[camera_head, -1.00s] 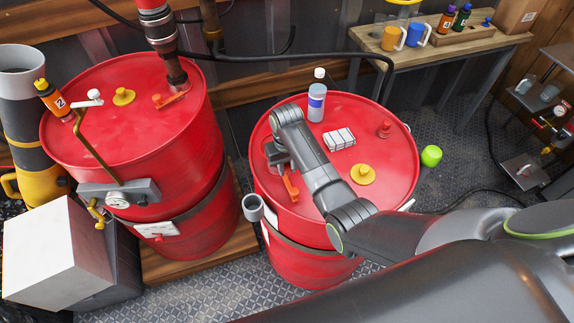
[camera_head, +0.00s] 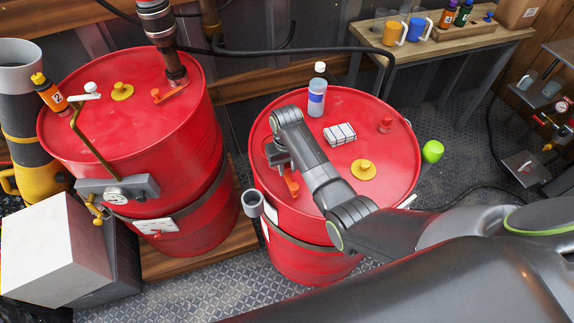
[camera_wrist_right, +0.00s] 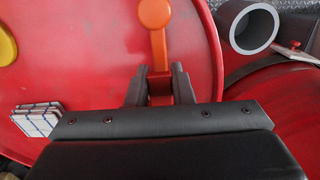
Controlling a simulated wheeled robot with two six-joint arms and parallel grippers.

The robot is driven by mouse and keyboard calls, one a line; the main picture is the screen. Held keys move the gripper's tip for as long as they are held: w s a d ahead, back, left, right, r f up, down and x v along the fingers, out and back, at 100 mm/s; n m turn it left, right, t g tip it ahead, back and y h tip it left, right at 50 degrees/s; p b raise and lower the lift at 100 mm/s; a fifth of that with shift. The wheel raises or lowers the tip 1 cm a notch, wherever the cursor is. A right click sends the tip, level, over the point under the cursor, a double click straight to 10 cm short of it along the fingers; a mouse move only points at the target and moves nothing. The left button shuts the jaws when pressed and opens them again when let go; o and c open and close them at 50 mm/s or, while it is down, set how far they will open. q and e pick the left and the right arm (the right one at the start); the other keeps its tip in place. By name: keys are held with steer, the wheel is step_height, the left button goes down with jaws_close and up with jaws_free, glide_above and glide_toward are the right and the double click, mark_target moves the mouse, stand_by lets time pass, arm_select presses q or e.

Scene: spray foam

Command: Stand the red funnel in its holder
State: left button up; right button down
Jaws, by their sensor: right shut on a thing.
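My right gripper (camera_head: 280,160) reaches down onto the top of the right red drum (camera_head: 365,108). In the wrist view, its fingers (camera_wrist_right: 159,86) are shut on the narrow end of an orange-red piece (camera_wrist_right: 155,15) with a rounded far end. This piece (camera_head: 291,186) also shows beside the gripper in the head view. I cannot tell whether it is the funnel; no clear funnel shape shows. A grey open cylinder (camera_head: 252,203) is fixed at the drum's left side, and shows in the wrist view (camera_wrist_right: 254,27). I cannot tell whether it is the holder. My left gripper is not in view.
The left red drum (camera_head: 150,135) carries a pump pipe and small items. A table (camera_head: 440,52) stands behind.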

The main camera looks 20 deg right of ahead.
steer(key=c, duration=1.2)
jaws_free()
steer(key=shift+f, duration=0.1)
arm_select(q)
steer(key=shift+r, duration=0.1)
